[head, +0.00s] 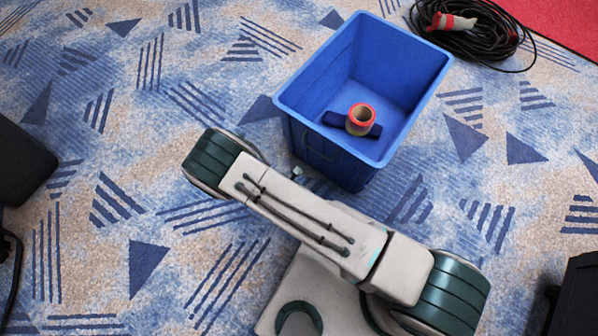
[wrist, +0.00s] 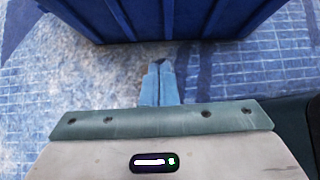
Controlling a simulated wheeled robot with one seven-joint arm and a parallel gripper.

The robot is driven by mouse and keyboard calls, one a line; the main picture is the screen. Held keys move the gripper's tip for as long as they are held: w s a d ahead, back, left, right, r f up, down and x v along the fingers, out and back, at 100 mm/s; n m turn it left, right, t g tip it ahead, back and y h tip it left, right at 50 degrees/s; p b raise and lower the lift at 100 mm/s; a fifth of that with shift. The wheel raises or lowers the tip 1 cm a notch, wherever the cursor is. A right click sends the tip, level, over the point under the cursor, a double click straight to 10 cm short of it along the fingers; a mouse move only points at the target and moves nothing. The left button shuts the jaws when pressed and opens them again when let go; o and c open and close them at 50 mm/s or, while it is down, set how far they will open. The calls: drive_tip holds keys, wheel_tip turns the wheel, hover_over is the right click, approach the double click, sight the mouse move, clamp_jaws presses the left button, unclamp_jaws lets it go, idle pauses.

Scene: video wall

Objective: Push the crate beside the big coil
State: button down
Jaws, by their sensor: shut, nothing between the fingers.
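The blue crate (head: 322,150) stands upright on the carpet ahead of my arm, open at the top. The big coil (head: 481,32) of black cable lies on the floor beyond the crate to the right, with carpet between them. My gripper (wrist: 160,68) is shut and empty, pointing at the crate wall, which also fills the top of the wrist view (wrist: 150,20). A small strip of floor shows between fingertips and crate there; I cannot tell how far apart they are. In the head view my arm hides most of the gripper.
A roll with red edges (head: 361,119) and a dark blue item (head: 338,121) lie in the crate. A black object (head: 22,163) stands at the left edge, another (head: 580,297) at lower right. Red carpet (head: 565,20) starts beyond the coil.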

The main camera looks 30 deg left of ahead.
sight(317, 165)
drive_tip(key=b+x, duration=0.2)
drive_tip(key=x, duration=0.4)
drive_tip(key=shift+f, duration=0.1)
drive_tip(key=shift+w+d+r+b, duration=0.1)
drive_tip(key=shift+w+r+b, duration=0.1)
drive_tip(key=shift+w+b, duration=0.7)
drive_tip(key=shift+w+d+r, duration=0.1)
drive_tip(key=shift+w+r, duration=0.1)
drive_tip(key=shift+w, duration=0.7)
